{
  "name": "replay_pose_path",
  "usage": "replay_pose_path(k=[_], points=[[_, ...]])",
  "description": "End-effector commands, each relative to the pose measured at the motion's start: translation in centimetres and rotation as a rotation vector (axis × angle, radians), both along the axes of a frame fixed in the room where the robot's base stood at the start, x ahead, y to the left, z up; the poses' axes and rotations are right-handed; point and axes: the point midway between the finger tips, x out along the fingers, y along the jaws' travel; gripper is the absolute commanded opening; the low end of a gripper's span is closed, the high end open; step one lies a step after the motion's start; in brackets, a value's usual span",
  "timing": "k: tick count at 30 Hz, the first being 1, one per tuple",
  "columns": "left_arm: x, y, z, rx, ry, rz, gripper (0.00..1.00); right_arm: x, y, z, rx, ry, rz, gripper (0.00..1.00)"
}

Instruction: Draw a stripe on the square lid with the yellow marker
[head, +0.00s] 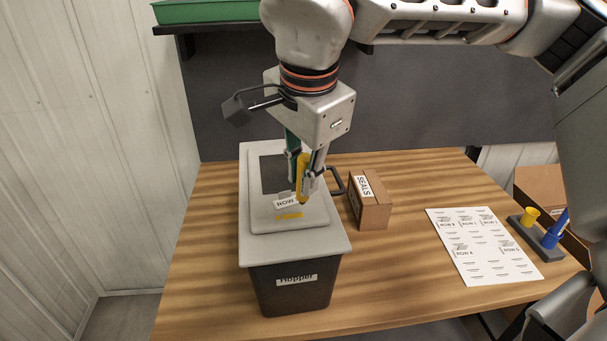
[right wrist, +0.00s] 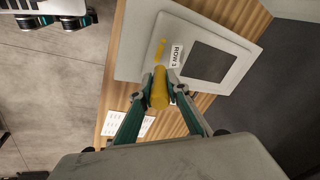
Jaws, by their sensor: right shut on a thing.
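My right gripper (head: 304,182) is shut on the yellow marker (head: 303,172), which points down over the square lid (head: 317,215) of the hopper. The marker also shows end-on between the fingers in the right wrist view (right wrist: 160,88). A short yellow stripe (head: 289,216) lies on the lid in front of a white "ROW" label (head: 286,203); the stripe also shows in the right wrist view (right wrist: 161,49). Whether the marker tip touches the lid I cannot tell.
The dark hopper (head: 297,297) stands on the wooden table (head: 206,270). A cardboard "SEALS" box (head: 374,214) sits right beside it. Farther right are a label sheet (head: 483,245) and a grey holder (head: 537,240) with a yellow cap (head: 531,214) and a blue marker (head: 556,228).

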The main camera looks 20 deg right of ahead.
Motion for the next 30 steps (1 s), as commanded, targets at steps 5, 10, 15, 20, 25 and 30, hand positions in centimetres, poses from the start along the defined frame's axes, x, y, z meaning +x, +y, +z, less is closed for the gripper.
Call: replay_pose_path(k=[5, 10, 15, 20, 25, 30], points=[[0.0, 0.0, 1.2, 0.0, 0.0, 0.0, 0.73, 0.0, 0.0, 1.5, 0.0, 0.001, -0.001, 0.0], [-0.1, 0.0, 1.8, -0.001, 0.001, 0.0, 0.73, 0.0, 0.0, 2.7, 0.0, 0.001, -0.001, 0.0], [-0.1, 0.0, 2.4, 0.0, 0.003, 0.0, 0.73, 0.0, 0.0, 3.7, 0.001, 0.001, 0.0, 0.0], [-0.1, 0.0, 2.3, 0.0, 0.003, 0.0, 0.73, 0.0, 0.0, 3.8, 0.001, 0.001, 0.0, 0.0], [-0.1, 0.0, 2.3, 0.0, 0.003, 0.0, 0.73, 0.0, 0.0, 3.8, 0.0, 0.001, 0.0, 0.0], [-0.1, 0.0, 2.3, 0.0, 0.003, 0.0, 0.73, 0.0, 0.0, 3.8, 0.001, 0.001, 0.0, 0.0]])
